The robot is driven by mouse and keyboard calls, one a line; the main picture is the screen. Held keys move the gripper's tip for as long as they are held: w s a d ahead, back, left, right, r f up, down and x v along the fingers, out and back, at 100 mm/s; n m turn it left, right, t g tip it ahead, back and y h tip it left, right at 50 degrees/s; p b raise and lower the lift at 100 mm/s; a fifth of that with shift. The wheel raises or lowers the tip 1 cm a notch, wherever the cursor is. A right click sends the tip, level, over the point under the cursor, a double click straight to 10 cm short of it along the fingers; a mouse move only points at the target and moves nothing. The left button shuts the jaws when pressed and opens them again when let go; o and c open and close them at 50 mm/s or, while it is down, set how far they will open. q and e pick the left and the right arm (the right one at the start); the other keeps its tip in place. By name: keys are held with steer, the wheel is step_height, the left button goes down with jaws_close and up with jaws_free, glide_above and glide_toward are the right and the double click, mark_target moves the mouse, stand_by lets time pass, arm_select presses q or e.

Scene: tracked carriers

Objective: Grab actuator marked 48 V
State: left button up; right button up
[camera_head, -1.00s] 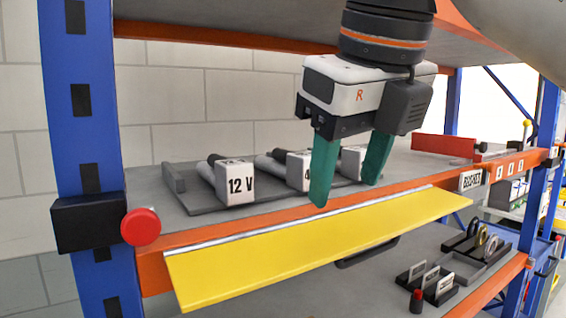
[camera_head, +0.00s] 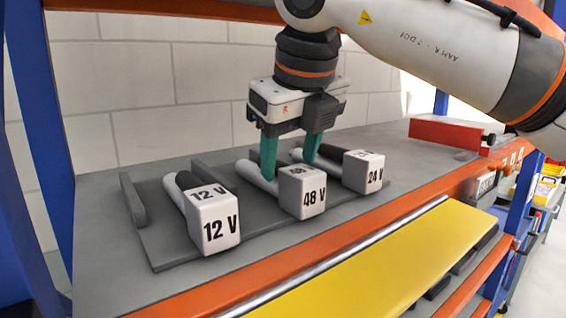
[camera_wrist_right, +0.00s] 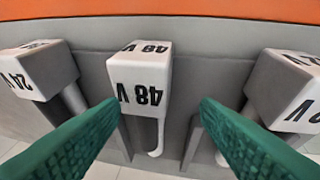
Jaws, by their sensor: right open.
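The actuator marked 48 V (camera_head: 304,199) lies in the middle of a grey rack (camera_head: 160,258) on the shelf. Its white block end faces the front, with its rod running back. My right gripper (camera_head: 291,168) is open, with its green fingers pointing down over the 48 V actuator, behind its block. In the right wrist view the 48 V block (camera_wrist_right: 140,80) shows ahead and between the two fingers (camera_wrist_right: 160,125). I cannot tell whether the fingers touch it. The left gripper is out of view.
The 12 V actuator (camera_head: 215,222) lies to the left and the 24 V actuator (camera_head: 364,172) to the right in the same rack. A yellow panel (camera_head: 400,265) slopes out below the orange shelf edge. A red piece (camera_head: 445,134) stands at the shelf's right.

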mark_target(283, 165)
steer(key=w+p, duration=0.2)
steer(key=w, duration=0.1)
steer(key=shift+a, duration=0.4)
steer(key=p+x, duration=0.1)
steer(key=x, duration=0.3)
steer(key=shift+w+f, duration=0.2)
steer(key=shift+f, duration=0.15)
steer(key=shift+w+f, duration=0.1)
steer(key=shift+f, duration=0.05)
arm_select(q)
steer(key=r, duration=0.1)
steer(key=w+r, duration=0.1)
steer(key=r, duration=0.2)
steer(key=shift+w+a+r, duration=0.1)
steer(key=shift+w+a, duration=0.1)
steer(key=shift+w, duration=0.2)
arm_select(e)
steer(key=shift+s, duration=0.25)
steer(key=c, duration=0.3)
jaws_close()
